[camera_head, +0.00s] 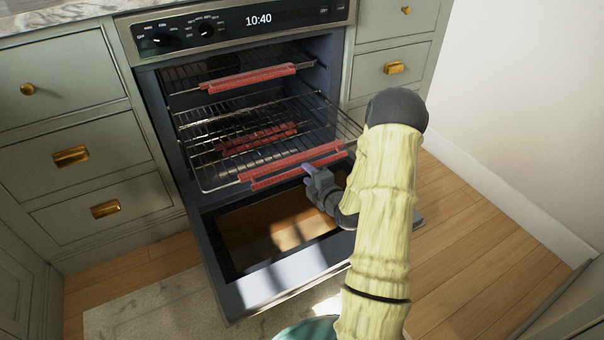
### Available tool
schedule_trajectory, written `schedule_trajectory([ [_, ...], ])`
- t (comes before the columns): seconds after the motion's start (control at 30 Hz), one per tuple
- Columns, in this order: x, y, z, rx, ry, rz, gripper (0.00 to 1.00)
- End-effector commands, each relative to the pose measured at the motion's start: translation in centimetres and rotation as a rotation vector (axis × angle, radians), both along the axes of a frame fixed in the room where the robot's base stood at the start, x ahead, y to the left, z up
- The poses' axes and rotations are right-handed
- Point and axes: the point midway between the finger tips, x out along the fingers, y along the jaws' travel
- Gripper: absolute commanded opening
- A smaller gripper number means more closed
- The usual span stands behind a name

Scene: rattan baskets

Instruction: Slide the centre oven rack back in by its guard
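The oven's centre rack (218,172) is slid out, over the lowered oven door (222,244). A red guard (297,164) covers its front bar. My gripper (309,172) is just below and in front of the guard, right of its middle. Its dark body and purplish fingertip show. I cannot tell whether it touches the guard, or how far apart its fingers are. An upper rack with a red guard (247,78) sits inside the oven. Another red guard (256,139) shows lower inside, through the centre rack's wires.
The oven door hangs open low in front. Drawers with brass handles (71,156) flank the oven on both sides. A control panel (240,24) with knobs is above. A pale rug (150,308) and wood floor (480,240) lie in front; a white wall stands right.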

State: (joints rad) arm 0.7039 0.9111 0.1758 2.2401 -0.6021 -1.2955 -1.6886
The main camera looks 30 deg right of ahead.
Motion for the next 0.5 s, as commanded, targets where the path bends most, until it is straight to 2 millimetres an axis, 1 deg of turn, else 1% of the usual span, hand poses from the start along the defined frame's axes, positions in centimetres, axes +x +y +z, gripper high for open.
schedule_trajectory([
  [0.03,1.0,0.1,-0.5,0.000,-0.003,0.002,0.39],
  [0.2,3.3,0.1,-0.9,-0.001,-0.002,0.001,0.39],
  [0.33,4.2,0.2,-0.9,0.000,-0.001,0.000,0.39],
  [0.5,4.3,0.2,-0.8,0.001,0.000,0.000,0.39],
])
